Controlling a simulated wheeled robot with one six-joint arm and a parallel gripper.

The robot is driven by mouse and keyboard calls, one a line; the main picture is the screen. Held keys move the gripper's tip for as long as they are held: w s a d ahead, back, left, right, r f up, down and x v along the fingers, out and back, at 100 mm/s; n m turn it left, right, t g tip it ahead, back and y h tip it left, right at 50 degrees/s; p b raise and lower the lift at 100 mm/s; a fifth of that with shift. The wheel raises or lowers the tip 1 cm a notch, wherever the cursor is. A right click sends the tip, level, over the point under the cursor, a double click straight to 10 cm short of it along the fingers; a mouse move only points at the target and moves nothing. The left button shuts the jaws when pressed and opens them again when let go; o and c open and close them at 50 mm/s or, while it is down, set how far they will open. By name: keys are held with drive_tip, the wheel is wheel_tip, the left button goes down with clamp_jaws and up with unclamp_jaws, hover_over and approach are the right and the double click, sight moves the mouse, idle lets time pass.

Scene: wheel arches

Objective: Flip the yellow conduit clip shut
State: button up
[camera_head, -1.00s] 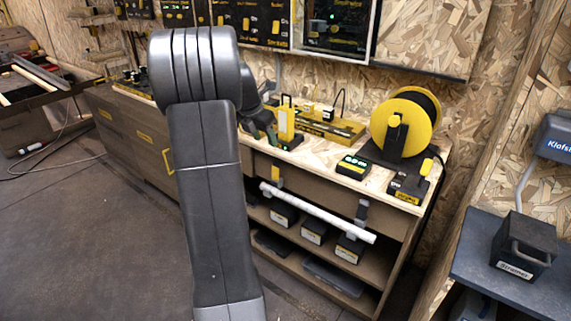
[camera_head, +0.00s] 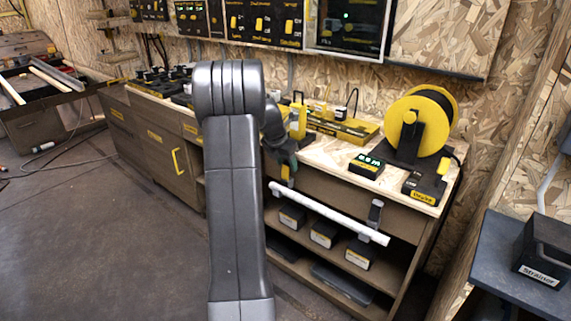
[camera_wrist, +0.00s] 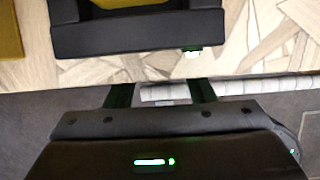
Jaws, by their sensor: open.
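The yellow conduit clip (camera_head: 287,172) is on the bench front, near the left end of a white conduit (camera_head: 330,213). Its yellow part stands up above the conduit. My gripper (camera_head: 286,157) is just above it, partly hidden behind my arm; I cannot tell whether they touch. In the wrist view my gripper (camera_wrist: 161,94) is open, its two dark fingers apart, with the white conduit (camera_wrist: 178,94) showing between and beyond them. I cannot make out the yellow clip in the wrist view.
A grey clip (camera_head: 375,213) holds the conduit's right part. A yellow upright tool (camera_head: 298,120), a small black-yellow box (camera_head: 366,166) and a yellow cable reel (camera_head: 420,115) stand on the bench top. Shelves with several boxes lie below. The floor at left is clear.

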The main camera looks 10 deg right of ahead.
drive_tip(key=c, duration=1)
